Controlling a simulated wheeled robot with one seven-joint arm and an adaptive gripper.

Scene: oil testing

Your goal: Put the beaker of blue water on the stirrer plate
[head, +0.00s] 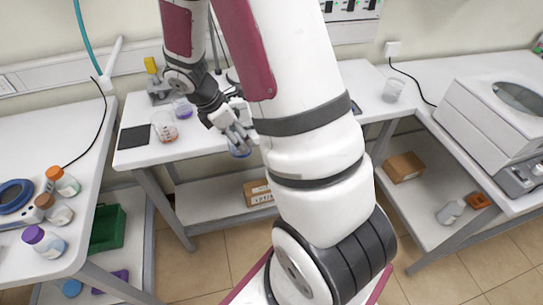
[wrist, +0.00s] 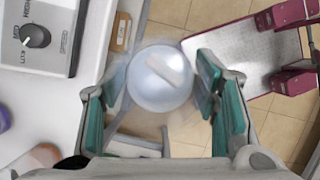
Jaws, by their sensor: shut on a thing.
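My gripper (head: 237,137) is shut on the beaker of blue water (head: 240,152) and holds it in the air by the front edge of the middle table. In the wrist view the beaker (wrist: 160,78) is seen from above as a pale bluish round shape between the green finger pads of my gripper (wrist: 158,98). A grey device with a HIGH/LOW knob (wrist: 38,37), which looks like the stirrer plate's front, is at the wrist view's top left. Its top is mostly cut off there, and my arm seems to hide it in the head view.
A beaker with reddish contents (head: 165,127), a purple one (head: 182,108) and a black flat square (head: 134,136) are on the middle table (head: 205,144). A cardboard box (head: 258,192) lies on the shelf below. Bottles (head: 62,181) stand on the left table.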

